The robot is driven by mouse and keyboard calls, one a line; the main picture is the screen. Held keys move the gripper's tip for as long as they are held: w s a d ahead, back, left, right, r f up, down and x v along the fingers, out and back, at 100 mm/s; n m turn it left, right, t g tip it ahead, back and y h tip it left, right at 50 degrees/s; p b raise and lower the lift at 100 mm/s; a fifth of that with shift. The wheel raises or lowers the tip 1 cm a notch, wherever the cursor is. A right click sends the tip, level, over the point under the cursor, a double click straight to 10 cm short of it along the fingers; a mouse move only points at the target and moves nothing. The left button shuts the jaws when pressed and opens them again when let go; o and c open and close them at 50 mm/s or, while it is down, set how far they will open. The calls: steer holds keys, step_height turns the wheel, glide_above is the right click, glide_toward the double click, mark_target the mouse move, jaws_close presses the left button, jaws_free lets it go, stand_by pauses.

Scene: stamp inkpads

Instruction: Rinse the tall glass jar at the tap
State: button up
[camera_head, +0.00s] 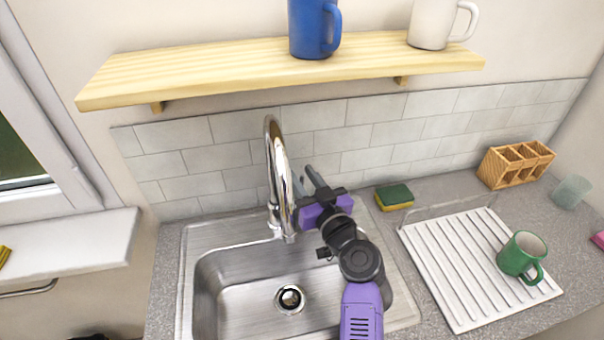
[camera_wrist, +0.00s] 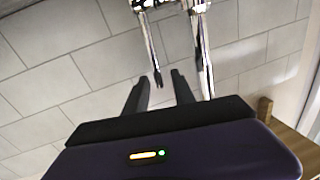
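A chrome tap (camera_head: 275,165) with a tall curved spout stands at the back of the steel sink (camera_head: 235,270). My gripper (camera_head: 308,180) is raised just right of the tap's spout, in front of the tiled wall. No water is seen running.
A ribbed white drying rack (camera_head: 450,275) right of the sink holds a green mug (camera_head: 522,256). A green and yellow sponge (camera_head: 394,197) and a wooden divided holder (camera_head: 515,163) stand near the wall. A wooden shelf (camera_head: 220,75) above carries a blue mug (camera_head: 312,28) and a white mug (camera_head: 432,25).

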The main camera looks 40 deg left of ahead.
steer(key=shift+w+a, duration=0.2)
steer(key=shift+a, duration=0.05)
jaws_close()
stand_by(1.4)
